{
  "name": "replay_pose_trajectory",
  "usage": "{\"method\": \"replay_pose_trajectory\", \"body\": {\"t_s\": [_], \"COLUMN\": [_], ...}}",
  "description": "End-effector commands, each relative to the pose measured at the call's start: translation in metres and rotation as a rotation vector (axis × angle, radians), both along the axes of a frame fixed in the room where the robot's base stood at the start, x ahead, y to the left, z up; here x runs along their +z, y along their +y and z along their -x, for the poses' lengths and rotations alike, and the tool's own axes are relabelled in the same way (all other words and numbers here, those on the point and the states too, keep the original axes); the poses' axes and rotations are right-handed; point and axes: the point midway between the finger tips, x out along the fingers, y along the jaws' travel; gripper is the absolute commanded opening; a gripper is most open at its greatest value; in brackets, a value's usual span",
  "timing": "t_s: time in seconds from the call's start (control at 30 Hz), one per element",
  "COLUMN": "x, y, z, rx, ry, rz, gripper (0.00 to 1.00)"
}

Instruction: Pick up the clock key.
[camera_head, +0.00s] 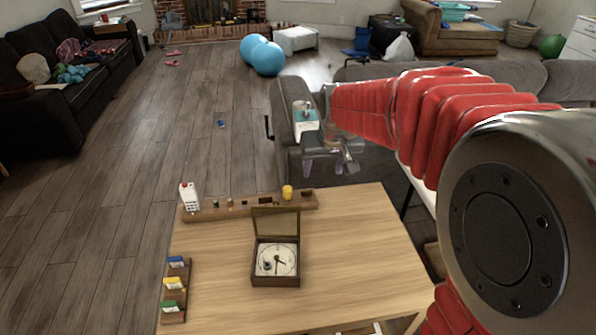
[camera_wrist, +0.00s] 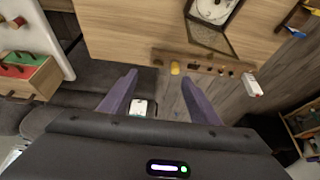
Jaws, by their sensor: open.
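A wooden box clock (camera_head: 275,279) with its lid raised stands on the light wood table (camera_head: 350,240). Its white round dial shows dark hands, and part of it shows in the wrist view (camera_wrist: 213,10). A narrow wooden rack (camera_head: 240,209) along the table's far edge carries several small dark pieces; it also shows in the wrist view (camera_wrist: 208,67). I cannot tell which small piece, if any, is the clock key. My gripper (camera_head: 325,168) is open and empty, beyond the table's far edge near the sofa. Its purple fingers are spread in the wrist view (camera_wrist: 160,90).
A white container (camera_head: 189,197) and a yellow piece (camera_head: 287,192) stand at the rack. A holder with coloured cards (camera_head: 174,290) is at the table's left. A white-and-teal box (camera_head: 305,116) sits by the grey sofa (camera_head: 285,100). The table's right half is bare.

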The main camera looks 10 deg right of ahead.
Motion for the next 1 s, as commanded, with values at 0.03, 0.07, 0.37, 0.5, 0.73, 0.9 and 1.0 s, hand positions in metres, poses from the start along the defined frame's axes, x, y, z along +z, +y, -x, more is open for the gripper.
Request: {"method": "replay_pose_trajectory", "body": {"t_s": [0.03,0.07,0.37,0.5,0.73,0.9,1.0], "x": [-0.010,-0.014,-0.068,-0.098,-0.131,-0.134,-0.134], "y": [0.000,0.000,0.000,-0.001,-0.001,-0.001,-0.001], "z": [-0.012,-0.018,-0.081,-0.108,-0.132,-0.135,-0.135], "rx": [0.000,0.000,0.001,0.001,0.001,0.001,0.001], "ry": [0.008,0.010,0.025,0.032,0.037,0.036,0.036], "rz": [0.000,0.000,0.000,0.000,0.000,0.000,0.000], "gripper": [0.56,0.56,0.56,0.56,0.56,0.56,0.56]}}
